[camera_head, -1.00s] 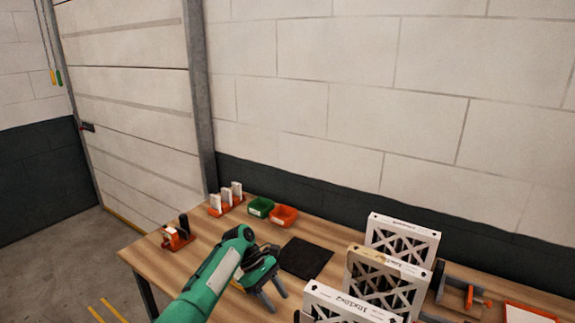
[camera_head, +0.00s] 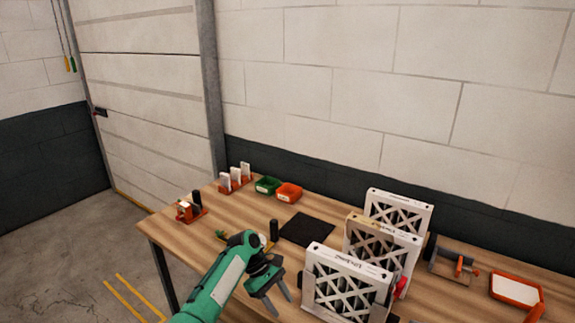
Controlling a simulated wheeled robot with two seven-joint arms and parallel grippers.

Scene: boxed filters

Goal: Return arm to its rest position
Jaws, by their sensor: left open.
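My left arm comes in from the bottom, green with a pale panel. Its gripper (camera_head: 282,293) hangs over the front part of the wooden table, fingers pointing down and apart. It is open and holds nothing. It is just left of the nearest white boxed filter (camera_head: 345,285) and in front of the black mat (camera_head: 307,230). My right gripper is not in view.
More boxed filters stand at right, one brown-edged (camera_head: 383,240) and one white (camera_head: 398,208). Green (camera_head: 267,185) and orange (camera_head: 289,192) bins, an orange rack (camera_head: 234,182) and an orange holder (camera_head: 190,210) line the back left. An orange-rimmed tray (camera_head: 517,291) lies far right. The left tabletop is mostly clear.

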